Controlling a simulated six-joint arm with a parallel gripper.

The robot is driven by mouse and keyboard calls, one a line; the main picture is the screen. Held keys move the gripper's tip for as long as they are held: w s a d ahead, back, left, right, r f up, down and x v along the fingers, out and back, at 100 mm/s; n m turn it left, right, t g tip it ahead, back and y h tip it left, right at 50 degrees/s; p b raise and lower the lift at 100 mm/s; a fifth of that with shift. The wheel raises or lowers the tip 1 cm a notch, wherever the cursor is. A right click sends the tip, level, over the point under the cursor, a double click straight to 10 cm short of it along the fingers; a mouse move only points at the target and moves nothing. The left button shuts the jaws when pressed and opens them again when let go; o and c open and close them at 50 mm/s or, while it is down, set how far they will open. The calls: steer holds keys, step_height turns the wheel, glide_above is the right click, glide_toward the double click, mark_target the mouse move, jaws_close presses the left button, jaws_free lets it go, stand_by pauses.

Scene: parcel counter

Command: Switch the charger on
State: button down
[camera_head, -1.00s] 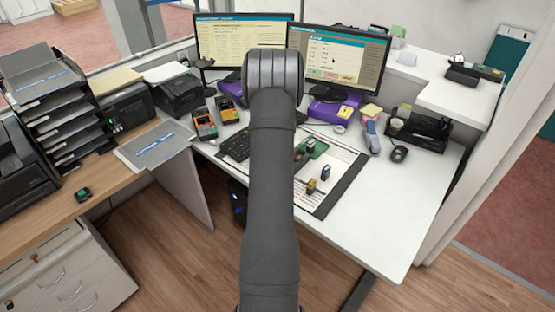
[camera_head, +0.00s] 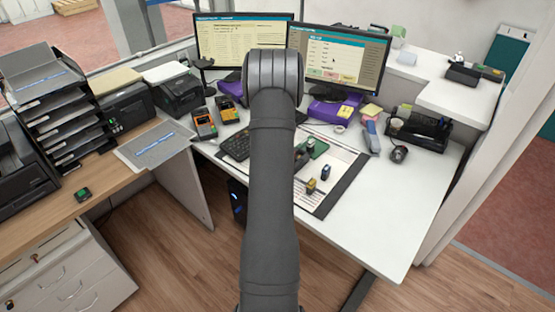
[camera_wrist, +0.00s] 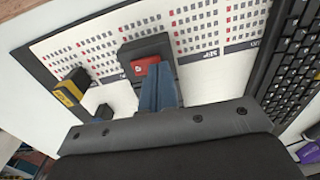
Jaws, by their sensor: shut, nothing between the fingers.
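A small dark box with a red switch-like part on top (camera_wrist: 145,68) lies on the calendar sheet in the wrist view. I take it to be the charger's switch. My gripper (camera_wrist: 154,84) is shut and empty. Its blue-grey fingertips are right at the near edge of the red part; I cannot tell whether they touch it. In the head view my own arm hides the gripper and this box. Two handheld devices (camera_head: 204,124) (camera_head: 228,109) with orange parts stand near the back left of the white desk.
A yellow-and-black stamp (camera_wrist: 70,88) and a darker one (camera_wrist: 101,113) stand beside the box. The keyboard (camera_wrist: 292,65) lies to its right. Another small black box with a green top (camera_head: 83,195) is on the wooden counter. The desk's front right is clear (camera_head: 395,215).

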steer(key=shift+f, duration=0.5)
step_height(320, 180, up, 8)
steer(key=shift+r, duration=0.15)
stand_by(5.3)
step_height(320, 180, up, 9)
steer(key=s+d+t+y, duration=0.1)
steer(key=s+d, duration=0.2)
steer(key=shift+w, duration=0.1)
steer(key=shift+g+h, duration=0.5)
steer(key=shift+w+a+f, duration=0.5)
steer(key=shift+f, duration=1.2)
steer(key=shift+w+a+f, duration=0.45)
steer(key=shift+a+f, duration=0.05)
steer(key=shift+f, duration=1.15)
steer(key=shift+w+a+f, duration=0.5)
steer(key=shift+f, duration=1.2)
